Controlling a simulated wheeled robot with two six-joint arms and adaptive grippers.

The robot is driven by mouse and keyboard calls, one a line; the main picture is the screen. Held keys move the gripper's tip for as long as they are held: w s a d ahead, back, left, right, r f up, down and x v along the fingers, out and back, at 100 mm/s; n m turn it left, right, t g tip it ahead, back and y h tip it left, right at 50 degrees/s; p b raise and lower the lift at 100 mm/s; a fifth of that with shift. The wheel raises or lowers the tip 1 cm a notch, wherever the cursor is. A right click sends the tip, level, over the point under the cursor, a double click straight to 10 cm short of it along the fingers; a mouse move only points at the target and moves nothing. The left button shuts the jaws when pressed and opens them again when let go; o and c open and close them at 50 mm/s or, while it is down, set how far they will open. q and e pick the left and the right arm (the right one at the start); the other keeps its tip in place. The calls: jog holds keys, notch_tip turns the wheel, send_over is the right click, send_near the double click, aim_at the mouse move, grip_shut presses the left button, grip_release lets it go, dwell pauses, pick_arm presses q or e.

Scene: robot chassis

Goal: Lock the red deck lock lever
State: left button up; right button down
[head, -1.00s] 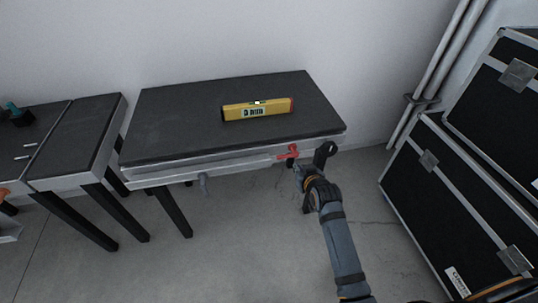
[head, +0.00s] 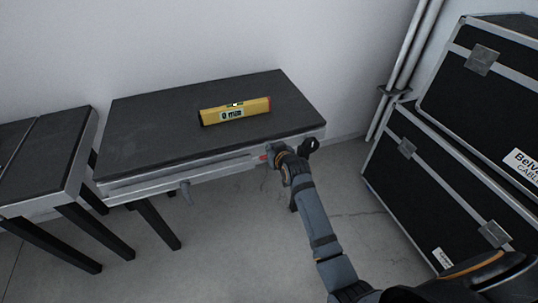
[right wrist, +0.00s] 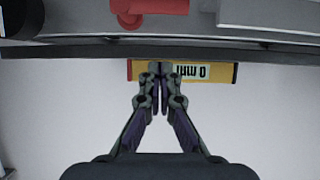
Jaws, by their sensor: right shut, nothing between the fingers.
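The red deck lock lever (head: 264,157) is on the front rail of the black-topped deck (head: 160,125). In the head view my right gripper (head: 277,150) is at the rail beside it and hides most of it. In the right wrist view, the red lever (right wrist: 148,8) shows at the top edge, partly cut off. There my right gripper (right wrist: 160,68) has its fingertips together with nothing between them, apart from the lever in the picture. Whether it touches the lever cannot be told. My left gripper is not in view.
A yellow level (head: 235,111) lies on the deck; it also shows in the right wrist view (right wrist: 205,73). A grey knob (head: 186,192) hangs below the front rail. Black cases (head: 430,190) stand at the right. Another black-topped deck (head: 50,155) is at the left.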

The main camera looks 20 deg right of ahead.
jog(key=shift+w+f, duration=0.25)
jog(key=shift+f, duration=0.6)
jog(key=shift+w+f, duration=0.25)
jog(key=shift+f, duration=0.6)
jog(key=shift+w+f, duration=0.25)
jog(key=shift+f, duration=0.6)
